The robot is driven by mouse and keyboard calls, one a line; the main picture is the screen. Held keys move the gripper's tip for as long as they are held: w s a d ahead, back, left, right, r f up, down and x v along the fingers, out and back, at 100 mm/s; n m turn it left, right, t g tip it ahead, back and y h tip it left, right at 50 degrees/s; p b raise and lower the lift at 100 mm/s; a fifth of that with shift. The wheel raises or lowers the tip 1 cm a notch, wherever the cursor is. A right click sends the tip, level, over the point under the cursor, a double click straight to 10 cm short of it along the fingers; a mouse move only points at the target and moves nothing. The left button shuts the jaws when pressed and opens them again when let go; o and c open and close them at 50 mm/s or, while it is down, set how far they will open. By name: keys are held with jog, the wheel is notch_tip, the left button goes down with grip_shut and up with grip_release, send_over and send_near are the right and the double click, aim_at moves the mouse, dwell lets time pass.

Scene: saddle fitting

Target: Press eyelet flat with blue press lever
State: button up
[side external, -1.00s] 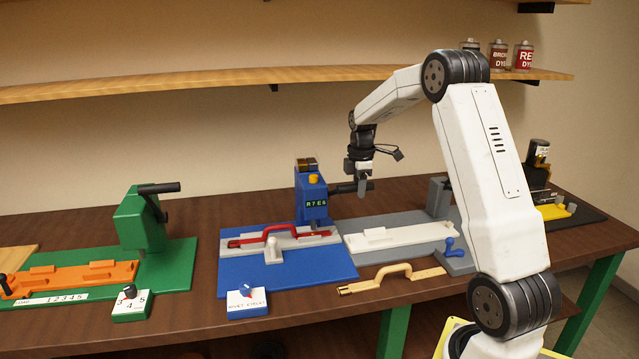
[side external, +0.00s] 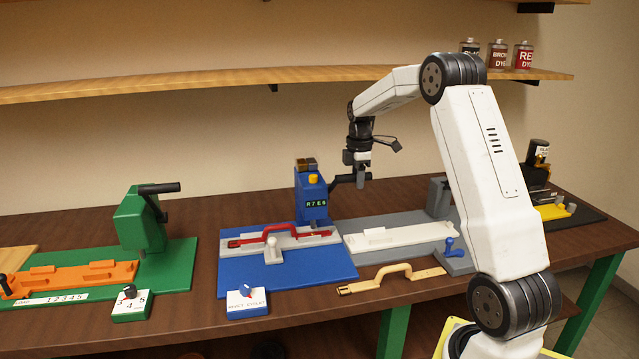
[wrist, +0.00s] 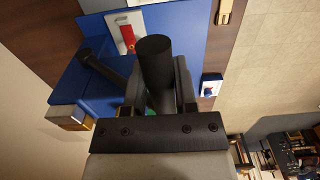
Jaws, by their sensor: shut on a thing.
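The blue press (side external: 312,197) stands at the back of its blue base and shows "R7E6" on a small display. Its dark lever (side external: 344,180) sticks out to the right, tilted slightly up. My gripper (side external: 361,172) is at the lever's outer end, shut on the black handle. In the wrist view, the black lever handle (wrist: 155,62) lies between my gripper's jaws (wrist: 160,88). A red strap (side external: 283,232) lies on the grey slide (side external: 262,246) in front of the press; it also shows in the wrist view (wrist: 127,38). I cannot make out the eyelet.
A selector box (side external: 246,301) with a blue knob stands at the front of the blue base. A grey station with a white plate (side external: 400,235) lies to the right. A tan strap (side external: 390,277) lies in front of it. A green press (side external: 140,220) stands to the left.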

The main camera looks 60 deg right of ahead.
jog(key=shift+w+d+r, duration=0.45)
jog(key=shift+w+r, duration=0.15)
jog(key=shift+w, duration=0.05)
jog(key=shift+w+r, duration=0.1)
jog(key=shift+r, duration=0.05)
jog(key=shift+o, duration=0.2)
jog(key=shift+w+d+r, duration=0.5)
jog(key=shift+d+r, duration=0.05)
jog(key=shift+r, duration=0.35)
jog(key=o, duration=0.8)
jog(key=shift+d, duration=0.1)
jog(key=shift+o, duration=0.2)
jog(key=shift+s, duration=0.1)
